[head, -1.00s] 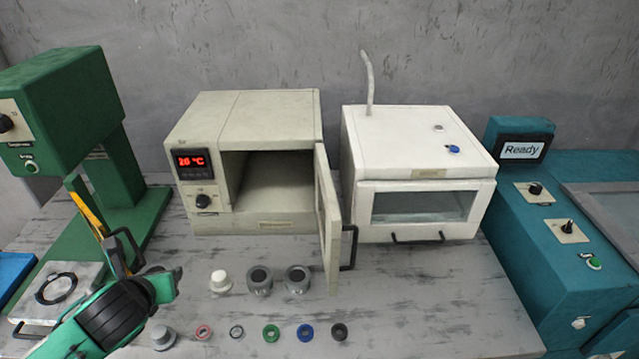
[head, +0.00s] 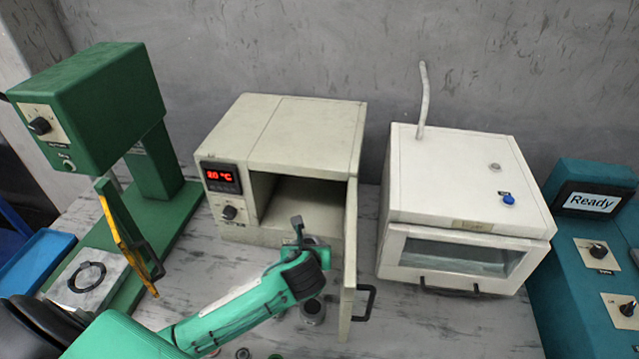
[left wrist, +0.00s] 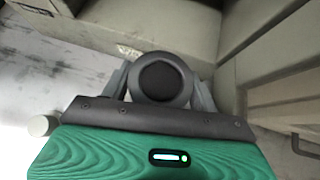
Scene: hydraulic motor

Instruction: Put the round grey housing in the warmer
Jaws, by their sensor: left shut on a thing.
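The warmer (head: 285,125) is the beige oven with a red display; its door (head: 349,260) stands open on the right side. My left gripper (head: 298,228) is just in front of the warmer's opening. In the left wrist view it is shut on a round grey housing (left wrist: 162,80) with a dark centre, held between the two fingers. In the head view the gripper mostly hides this housing. A second grey housing (head: 313,311) stands on the table behind my forearm, partly covered. My right gripper is not in view.
The open door's black handle (head: 365,302) sticks out to the right. A white oven (head: 455,180) with a shut front stands right of the warmer. A green press (head: 90,100) stands at left. A small white-topped part (left wrist: 42,125) is on the table.

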